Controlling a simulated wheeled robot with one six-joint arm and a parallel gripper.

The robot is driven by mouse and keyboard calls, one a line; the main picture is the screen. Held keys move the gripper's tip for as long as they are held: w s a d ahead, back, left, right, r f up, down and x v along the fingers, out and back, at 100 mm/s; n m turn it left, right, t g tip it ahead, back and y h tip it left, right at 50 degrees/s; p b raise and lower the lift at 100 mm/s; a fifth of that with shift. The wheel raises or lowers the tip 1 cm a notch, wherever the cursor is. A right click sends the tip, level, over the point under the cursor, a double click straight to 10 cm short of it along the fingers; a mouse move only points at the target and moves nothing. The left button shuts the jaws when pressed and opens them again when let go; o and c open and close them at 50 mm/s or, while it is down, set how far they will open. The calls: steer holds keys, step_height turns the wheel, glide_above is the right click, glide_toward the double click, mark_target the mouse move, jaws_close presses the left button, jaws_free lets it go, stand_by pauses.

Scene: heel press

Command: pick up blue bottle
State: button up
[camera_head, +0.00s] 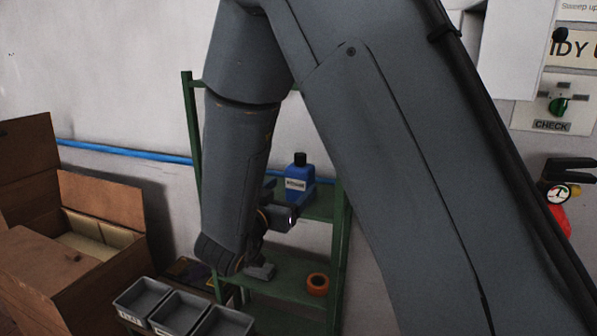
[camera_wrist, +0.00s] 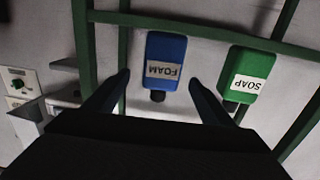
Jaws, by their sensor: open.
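The blue bottle (camera_head: 298,184) with a black cap and a white label stands upright on an upper shelf of the green rack. In the wrist view the blue bottle (camera_wrist: 166,50) appears upside down, its label reading FOAM. My gripper (camera_wrist: 158,80) is open and empty, with one dark finger to each side of the bottle's cap end in the picture. The fingers do not visibly touch it, and I cannot tell the depth between them. In the head view my arm hides part of the rack, and the fingers are not clearly seen.
A green bottle (camera_wrist: 246,76) labelled SOAP is close to the right finger in the wrist view. The green rack (camera_head: 338,250) has posts and shelf edges around the bottles. An orange roll (camera_head: 318,284) lies on a lower shelf. Grey bins (camera_head: 178,312) and cardboard boxes (camera_head: 50,275) stand left.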

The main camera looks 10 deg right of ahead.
mark_target(295, 176)
steer(key=shift+w+d+r, duration=0.2)
steer(key=shift+w+r, duration=0.1)
steer(key=shift+w, duration=0.2)
steer(key=shift+h, duration=0.3)
steer(key=p+x, duration=0.3)
steer(key=x, duration=0.3)
steer(key=shift+w+r, duration=0.1)
steer(key=shift+r, duration=0.1)
steer(key=shift+w+d, duration=0.15)
steer(key=shift+w, duration=0.15)
steer(key=shift+c, duration=0.3)
steer(key=c, duration=1.1)
steer(key=shift+c, duration=0.5)
steer(key=shift+r, duration=0.1)
